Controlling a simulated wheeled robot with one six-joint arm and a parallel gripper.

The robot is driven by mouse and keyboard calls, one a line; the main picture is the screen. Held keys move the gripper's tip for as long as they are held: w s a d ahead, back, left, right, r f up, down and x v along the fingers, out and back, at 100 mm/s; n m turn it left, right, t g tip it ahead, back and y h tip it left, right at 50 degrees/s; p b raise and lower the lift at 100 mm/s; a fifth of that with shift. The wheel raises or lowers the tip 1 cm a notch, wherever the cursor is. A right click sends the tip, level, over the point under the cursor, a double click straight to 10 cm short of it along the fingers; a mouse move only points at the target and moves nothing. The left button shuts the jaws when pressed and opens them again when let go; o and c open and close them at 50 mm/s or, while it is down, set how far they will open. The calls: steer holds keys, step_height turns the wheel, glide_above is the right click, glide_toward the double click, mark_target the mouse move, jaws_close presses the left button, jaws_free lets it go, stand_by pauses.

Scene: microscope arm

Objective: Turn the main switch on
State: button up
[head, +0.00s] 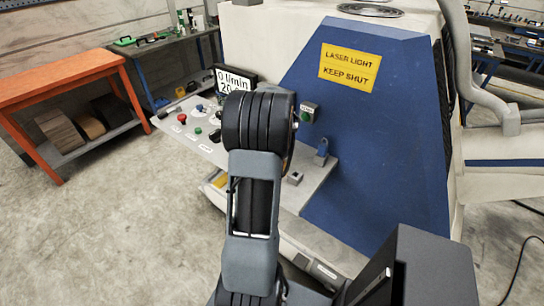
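A grey control panel (170,128) juts from the front of a large machine. It carries a red button (182,118), a green button (198,130), and several knobs, some dark and some blue, with white labels too small to read. I cannot tell which control is the main switch, or its position. A small grey box with a green button (307,115) is on the blue front, right of my arm. A blue part (321,152) stands at the panel's right end. My arm covers the panel's middle. My gripper is not visible; the arm hides that area.
A display (233,79) reading "0 l/min" stands behind the panel, partly covered by my arm. A yellow sign (349,67) reads "LASER LIGHT KEEP SHUT". An orange workbench (60,78) stands at left. The concrete floor (110,230) at front left is clear.

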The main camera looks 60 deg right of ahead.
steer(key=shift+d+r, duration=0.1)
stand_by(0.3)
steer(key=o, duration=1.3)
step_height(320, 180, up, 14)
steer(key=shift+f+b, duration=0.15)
steer(key=shift+b, duration=0.2)
